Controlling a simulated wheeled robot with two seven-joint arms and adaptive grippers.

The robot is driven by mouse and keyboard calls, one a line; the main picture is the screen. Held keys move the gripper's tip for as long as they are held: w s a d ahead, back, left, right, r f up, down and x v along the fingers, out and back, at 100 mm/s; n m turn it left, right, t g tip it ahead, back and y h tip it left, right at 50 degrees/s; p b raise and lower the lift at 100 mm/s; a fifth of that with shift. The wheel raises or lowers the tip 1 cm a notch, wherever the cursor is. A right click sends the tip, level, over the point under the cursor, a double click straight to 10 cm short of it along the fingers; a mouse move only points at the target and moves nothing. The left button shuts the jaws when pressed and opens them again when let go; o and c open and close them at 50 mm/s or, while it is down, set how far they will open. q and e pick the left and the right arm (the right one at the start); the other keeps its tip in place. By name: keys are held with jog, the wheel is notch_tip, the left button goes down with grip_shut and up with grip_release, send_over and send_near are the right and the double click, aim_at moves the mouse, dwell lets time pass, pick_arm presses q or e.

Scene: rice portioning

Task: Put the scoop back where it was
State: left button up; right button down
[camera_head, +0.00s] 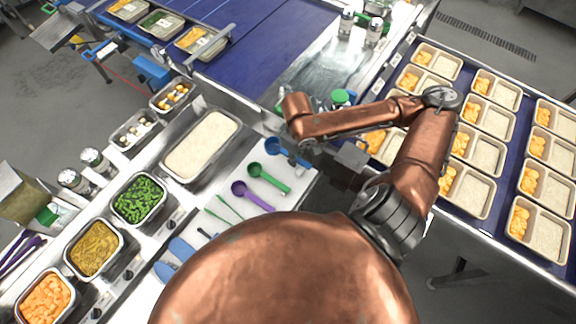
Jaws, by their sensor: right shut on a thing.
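My right gripper (297,158) reaches in from the right and is shut on the handle of a blue scoop (273,146). The scoop's round bowl points left, near the top of the white mat (228,183); I cannot tell whether it touches the mat. A green scoop (270,178) and a purple scoop (252,195) lie on the mat just below it. My right arm hides part of the area around the gripper. My left gripper is not in view.
A rice pan (202,146) stands left of the mat, with pans of green vegetables (140,199) and other foods (93,247) further left. Several filled trays (470,190) stand on the right conveyor. Blue utensils (183,249) lie lower on the mat.

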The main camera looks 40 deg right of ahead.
aim_at(289, 166)
jog(key=w+f, duration=0.2)
jog(key=shift+w+a+f, duration=0.1)
jog(key=shift+a+f, duration=0.1)
jog(key=shift+f, duration=0.15)
jog(key=f, duration=0.3)
jog(key=shift+w+f+b, duration=0.25)
jog(key=shift+f+b, duration=0.1)
jog(key=shift+f, duration=0.05)
jog(key=shift+r, duration=0.1)
jog(key=c, duration=1.9)
grip_release()
notch_tip(289, 166, up, 12)
jog(key=shift+a+p, duration=0.1)
jog(key=shift+p, duration=0.9)
